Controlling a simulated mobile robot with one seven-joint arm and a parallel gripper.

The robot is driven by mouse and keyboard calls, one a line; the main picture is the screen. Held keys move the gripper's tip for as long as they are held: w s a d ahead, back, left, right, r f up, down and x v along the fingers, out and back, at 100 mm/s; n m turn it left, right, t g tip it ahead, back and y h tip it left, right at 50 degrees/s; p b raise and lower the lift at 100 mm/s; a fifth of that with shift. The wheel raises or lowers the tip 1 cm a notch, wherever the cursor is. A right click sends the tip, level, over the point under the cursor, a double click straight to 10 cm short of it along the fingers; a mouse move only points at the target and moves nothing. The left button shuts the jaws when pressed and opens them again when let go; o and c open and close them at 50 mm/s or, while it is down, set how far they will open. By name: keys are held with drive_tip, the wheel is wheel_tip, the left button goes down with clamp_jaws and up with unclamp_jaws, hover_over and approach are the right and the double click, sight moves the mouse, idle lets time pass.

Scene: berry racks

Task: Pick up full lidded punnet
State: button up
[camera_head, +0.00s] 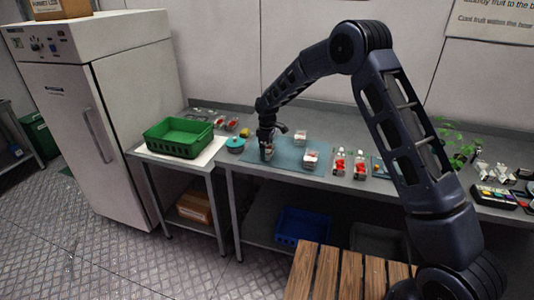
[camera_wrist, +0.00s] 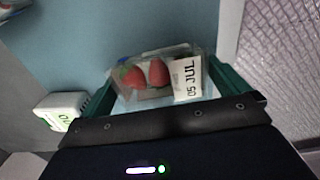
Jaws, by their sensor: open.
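A clear lidded punnet (camera_wrist: 155,75) with red strawberries and a white label reading "05 JUL" lies in the wrist view on a blue mat (camera_wrist: 75,45). My gripper (camera_wrist: 165,90) is open, with one green finger at the punnet's left end and the other at its right end. I cannot tell whether the fingers touch it. In the head view my gripper (camera_head: 267,152) points down at the left part of the blue mat (camera_head: 286,163) on the bench, and mostly hides this punnet.
A white device with green digits (camera_wrist: 62,108) is close at the left in the wrist view. In the head view, a white-and-red stack (camera_head: 311,159) and red-filled punnets (camera_head: 340,163) stand to the right. A green crate (camera_head: 180,150) and a teal bowl (camera_head: 235,145) are left.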

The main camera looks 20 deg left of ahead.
drive_tip(key=c, duration=0.7)
drive_tip(key=shift+r, duration=0.1)
